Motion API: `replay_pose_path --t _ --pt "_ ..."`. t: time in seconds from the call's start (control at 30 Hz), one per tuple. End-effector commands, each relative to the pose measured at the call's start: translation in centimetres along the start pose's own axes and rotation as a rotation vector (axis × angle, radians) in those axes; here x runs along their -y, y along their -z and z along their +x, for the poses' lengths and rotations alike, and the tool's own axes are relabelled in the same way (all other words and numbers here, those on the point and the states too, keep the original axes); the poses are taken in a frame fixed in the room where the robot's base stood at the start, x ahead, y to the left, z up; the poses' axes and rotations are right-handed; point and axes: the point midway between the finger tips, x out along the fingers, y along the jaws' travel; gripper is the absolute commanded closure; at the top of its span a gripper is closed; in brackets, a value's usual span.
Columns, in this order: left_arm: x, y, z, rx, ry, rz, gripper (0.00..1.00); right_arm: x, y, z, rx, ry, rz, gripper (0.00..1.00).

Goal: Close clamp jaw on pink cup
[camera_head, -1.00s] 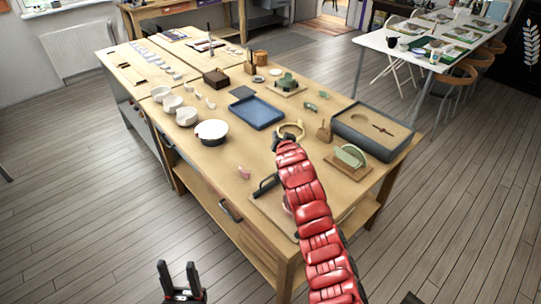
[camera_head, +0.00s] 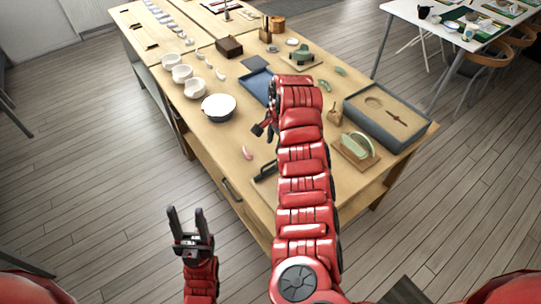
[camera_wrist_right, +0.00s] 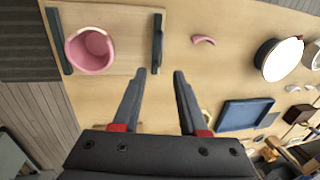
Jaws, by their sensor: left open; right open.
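In the right wrist view the pink cup (camera_wrist_right: 90,50) sits on a light wooden clamp board (camera_wrist_right: 115,20), with its open top in view. One dark clamp jaw (camera_wrist_right: 59,42) is close against its left side; I cannot tell if they touch. The other dark jaw (camera_wrist_right: 157,43) stands apart from the cup, with bare board between. This jaw shows in the head view (camera_head: 266,171), where my right arm hides the cup. My right gripper (camera_wrist_right: 159,73) is open and empty, its fingertips near that jaw's end. My left gripper (camera_head: 186,214) is open and empty, off the table's near-left side.
A loose pink handle piece (camera_head: 247,152) lies left of the clamp. A dark-rimmed white bowl (camera_head: 219,106), a blue tray (camera_head: 256,86), a green piece on a wooden stand (camera_head: 357,146) and a grey box (camera_head: 390,115) are on the table (camera_head: 210,145).

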Motion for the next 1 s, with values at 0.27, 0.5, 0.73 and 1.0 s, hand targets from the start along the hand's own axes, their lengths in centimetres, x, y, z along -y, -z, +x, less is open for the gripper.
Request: replay_pose_path --t 0.27,0.5,0.73,1.0 --pt "0.1 0.4 2.4 0.0 0.0 0.0 0.5 -0.1 0.0 6.4 0.005 -0.003 0.004 0.58" --pt "0.1 0.4 2.6 0.0 0.0 0.0 0.5 0.1 0.1 10.0 0.001 0.001 0.002 0.58" --pt "0.1 0.4 2.6 0.0 0.0 0.0 0.5 0.1 0.0 11.0 -0.001 0.003 -0.003 0.58" --pt "0.1 0.4 2.6 0.0 0.0 0.0 0.5 0.1 0.0 11.1 -0.002 0.003 -0.004 0.61"
